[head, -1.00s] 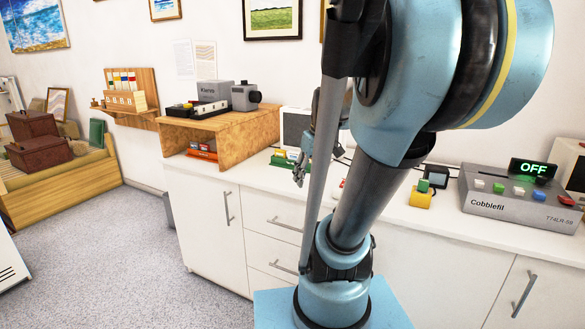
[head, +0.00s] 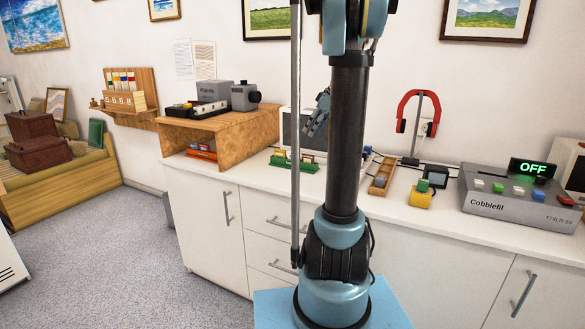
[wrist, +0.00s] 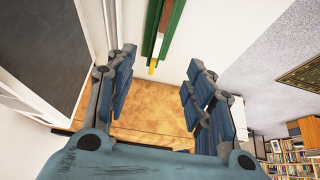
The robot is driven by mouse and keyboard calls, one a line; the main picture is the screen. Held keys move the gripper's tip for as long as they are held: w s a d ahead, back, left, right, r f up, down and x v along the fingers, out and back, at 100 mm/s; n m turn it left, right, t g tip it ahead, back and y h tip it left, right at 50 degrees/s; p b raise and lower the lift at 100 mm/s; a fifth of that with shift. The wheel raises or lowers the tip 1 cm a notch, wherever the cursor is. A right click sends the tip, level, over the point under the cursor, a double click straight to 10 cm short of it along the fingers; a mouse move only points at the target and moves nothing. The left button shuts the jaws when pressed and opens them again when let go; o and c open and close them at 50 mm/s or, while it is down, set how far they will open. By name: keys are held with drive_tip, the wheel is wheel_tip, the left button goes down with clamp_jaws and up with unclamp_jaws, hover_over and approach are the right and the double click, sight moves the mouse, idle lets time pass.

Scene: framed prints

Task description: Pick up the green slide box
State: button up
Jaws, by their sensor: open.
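The green slide box (head: 293,163) sits on the white counter, in front of a screen, with slides standing in it. What looks like the same green box (wrist: 168,28) is at the top edge of the wrist view, partly cut off, with brown and yellow pieces along it. My gripper (head: 317,116) is above and to the right of the box in the head view, partly hidden by my arm. In the wrist view my gripper (wrist: 163,60) is open and empty, its fingers spread apart, with the box beyond the fingertips.
A wooden shelf unit (head: 225,133) with a projector on top stands left of the box. The screen (head: 290,125) is close behind it. To the right are a wooden tray (head: 382,176), a yellow block (head: 421,198), red headphones on a stand (head: 418,97) and a grey console (head: 515,207).

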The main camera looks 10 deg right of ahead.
hover_over(295, 158)
drive_tip(key=d, duration=0.2)
drive_tip(key=f, duration=0.9)
drive_tip(key=shift+s+d+f, duration=0.15)
drive_tip(key=shift+s+f, duration=0.25)
drive_tip(key=shift+x, duration=3)
drive_tip(key=shift+s+d+f, duration=0.1)
drive_tip(key=shift+d, duration=0.05)
clamp_jaws()
